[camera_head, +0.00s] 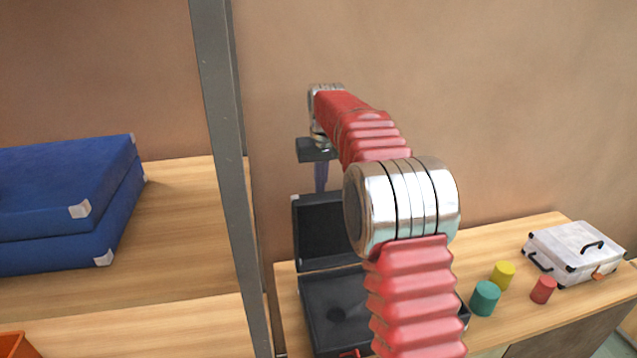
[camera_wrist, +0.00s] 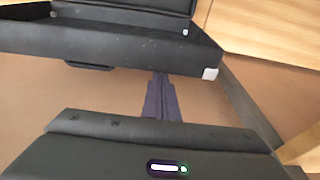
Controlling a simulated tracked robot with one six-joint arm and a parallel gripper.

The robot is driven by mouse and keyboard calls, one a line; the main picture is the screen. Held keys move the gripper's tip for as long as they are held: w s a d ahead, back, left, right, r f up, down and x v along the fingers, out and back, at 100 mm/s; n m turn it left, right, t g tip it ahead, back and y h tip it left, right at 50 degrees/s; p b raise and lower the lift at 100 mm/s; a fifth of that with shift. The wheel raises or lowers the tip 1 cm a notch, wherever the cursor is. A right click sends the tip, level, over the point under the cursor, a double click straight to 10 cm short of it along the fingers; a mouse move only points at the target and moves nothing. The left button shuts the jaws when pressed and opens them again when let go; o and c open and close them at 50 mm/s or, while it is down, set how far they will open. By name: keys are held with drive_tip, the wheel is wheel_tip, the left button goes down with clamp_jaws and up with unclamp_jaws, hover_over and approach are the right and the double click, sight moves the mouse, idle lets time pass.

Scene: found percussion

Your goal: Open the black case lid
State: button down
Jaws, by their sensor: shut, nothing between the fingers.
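The black case (camera_head: 310,318) sits on the wooden surface, partly hidden behind my arm in the head view. Its lid (camera_head: 320,232) stands raised, roughly upright, at the back of the open base. In the wrist view the black case (camera_wrist: 110,45) fills the top, with a pale corner piece and a dark handle-like part on its edge. My gripper (camera_head: 320,188) is above the lid's top edge in the head view, fingers pointing down. In the wrist view its fingers (camera_wrist: 161,78) are together and empty, with tips by the case edge; I cannot tell whether they touch it.
A grey post (camera_head: 222,150) stands left of the case. A blue case (camera_head: 60,200) lies on the left shelf. A white case (camera_head: 575,250) and teal (camera_head: 485,298), yellow (camera_head: 503,274) and red (camera_head: 543,290) cylinders stand on the right. A wall is behind.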

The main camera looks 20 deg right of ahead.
drive_tip(key=shift+s+r, duration=0.1)
drive_tip(key=shift+s, duration=0.7)
drive_tip(key=shift+w, duration=0.1)
drive_tip(key=w+v, duration=0.2)
drive_tip(key=v, duration=0.7)
drive_tip(key=shift+s+r, duration=0.2)
drive_tip(key=shift+r, duration=0.1)
drive_tip(key=shift+d, duration=0.1)
